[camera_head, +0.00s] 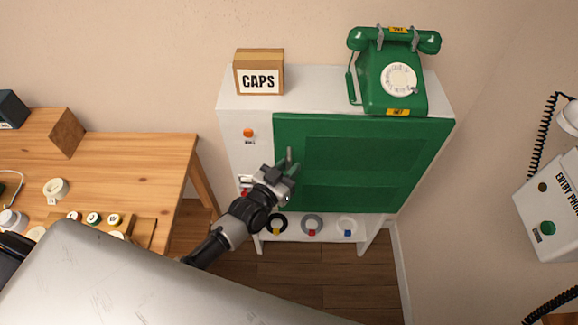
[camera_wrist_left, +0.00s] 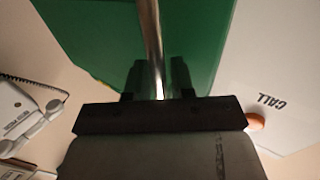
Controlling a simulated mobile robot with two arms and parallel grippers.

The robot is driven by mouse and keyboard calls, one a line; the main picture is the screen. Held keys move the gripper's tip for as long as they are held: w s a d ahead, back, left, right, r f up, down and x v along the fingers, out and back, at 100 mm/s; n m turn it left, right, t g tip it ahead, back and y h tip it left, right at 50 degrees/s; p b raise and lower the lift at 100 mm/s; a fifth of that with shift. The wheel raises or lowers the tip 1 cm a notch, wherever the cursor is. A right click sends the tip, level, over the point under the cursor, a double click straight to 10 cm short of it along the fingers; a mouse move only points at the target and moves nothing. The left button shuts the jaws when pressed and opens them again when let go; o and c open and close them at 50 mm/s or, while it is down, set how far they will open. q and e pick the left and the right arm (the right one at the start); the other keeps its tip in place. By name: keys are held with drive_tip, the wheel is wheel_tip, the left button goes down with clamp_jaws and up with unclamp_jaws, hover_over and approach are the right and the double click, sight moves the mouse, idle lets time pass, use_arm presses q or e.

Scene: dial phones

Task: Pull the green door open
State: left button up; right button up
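The green door (camera_head: 350,160) is the front of a white cabinet and looks shut. In the left wrist view the door (camera_wrist_left: 90,40) fills the top middle. A shiny metal bar handle (camera_wrist_left: 151,45) runs down that view between the two dark fingers of my left gripper (camera_wrist_left: 157,80). Slim gaps seem to show beside the bar, so the fingers look open around it. My right gripper is not in view.
A green dial phone (camera_head: 395,75) and a CAPS box (camera_head: 259,72) stand on the cabinet. An orange button (camera_head: 248,133) is on its left panel. Several rings (camera_head: 312,224) lie below the door. A wooden table (camera_head: 150,160) is at left, an entry phone (camera_head: 550,205) at right.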

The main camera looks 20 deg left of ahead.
use_arm(q)
drive_tip(key=shift+c, duration=0.2)
clamp_jaws()
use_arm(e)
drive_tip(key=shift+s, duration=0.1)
